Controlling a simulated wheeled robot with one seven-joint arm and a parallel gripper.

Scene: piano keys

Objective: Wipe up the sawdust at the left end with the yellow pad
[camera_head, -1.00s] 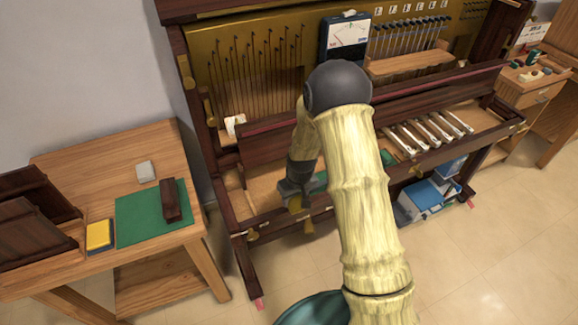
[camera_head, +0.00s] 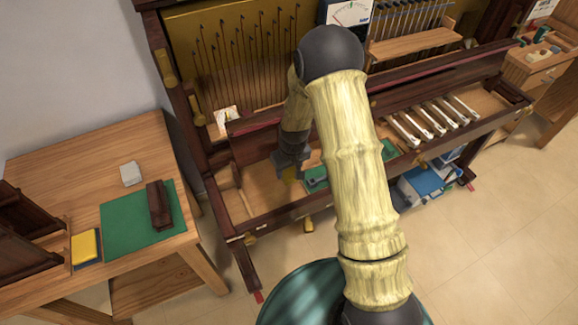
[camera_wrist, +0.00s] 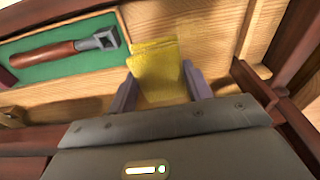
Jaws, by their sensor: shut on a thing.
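My gripper (camera_head: 288,168) is over the wooden bed at the left part of the piano. In the wrist view my gripper (camera_wrist: 158,90) is shut on the yellow pad (camera_wrist: 156,72), with a finger on each side. The pad hangs down toward the bare wood (camera_wrist: 205,32); I cannot tell whether it touches. In the head view only a small bit of the pad (camera_head: 290,174) shows below the fingers. I cannot make out the sawdust clearly in either view.
A green-lined tray (camera_wrist: 30,70) with a wooden-handled tool (camera_wrist: 60,52) lies beside the pad. A dark wooden rail (camera_head: 280,216) edges the bed in front. White keys (camera_head: 435,120) stand to the right. A side table (camera_head: 80,160) holds a green mat (camera_head: 125,222) and a yellow-and-blue block (camera_head: 86,247).

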